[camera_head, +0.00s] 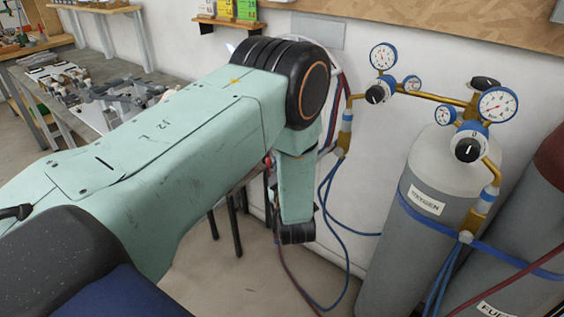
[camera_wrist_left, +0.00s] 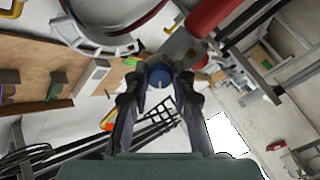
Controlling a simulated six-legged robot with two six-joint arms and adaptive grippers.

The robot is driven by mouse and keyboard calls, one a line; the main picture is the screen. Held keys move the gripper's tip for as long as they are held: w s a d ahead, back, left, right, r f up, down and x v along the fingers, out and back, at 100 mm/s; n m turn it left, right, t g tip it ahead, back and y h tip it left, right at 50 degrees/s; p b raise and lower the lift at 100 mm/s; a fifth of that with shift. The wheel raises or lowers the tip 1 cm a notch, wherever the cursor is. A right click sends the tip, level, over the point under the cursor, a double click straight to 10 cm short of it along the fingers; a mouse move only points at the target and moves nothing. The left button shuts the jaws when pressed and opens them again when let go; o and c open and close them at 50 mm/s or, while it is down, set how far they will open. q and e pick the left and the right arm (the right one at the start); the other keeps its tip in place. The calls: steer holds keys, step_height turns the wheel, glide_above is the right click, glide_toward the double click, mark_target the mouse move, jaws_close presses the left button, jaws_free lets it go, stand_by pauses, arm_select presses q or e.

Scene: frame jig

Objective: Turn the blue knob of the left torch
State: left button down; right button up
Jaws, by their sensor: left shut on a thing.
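The blue knob (camera_wrist_left: 160,76) shows in the left wrist view, between the fingertips of my left gripper (camera_wrist_left: 158,90). The two dark fingers are shut on it from both sides. A grey metal torch body (camera_wrist_left: 181,47) lies just beyond the knob, with a red part (camera_wrist_left: 211,14) leading up to the right. The fingers hide the sides of the knob, so its turn angle is hard to tell. In the head view my green left arm hides the torch and my left gripper. My right gripper is in neither view.
A grey oxygen cylinder (camera_head: 405,235) with gauges and a regulator knob (camera_head: 467,150) stands at the right. Blue hoses (camera_head: 328,210) hang beside it. A workbench (camera_head: 95,75) with small parts stands along the back left.

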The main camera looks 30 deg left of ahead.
arm_select(q)
steer(key=shift+w+d+r+n, duration=0.1)
steer(key=shift+n, duration=0.2)
stand_by(0.4)
steer(key=c, duration=1.1)
jaws_free()
steer(key=v, duration=1.2)
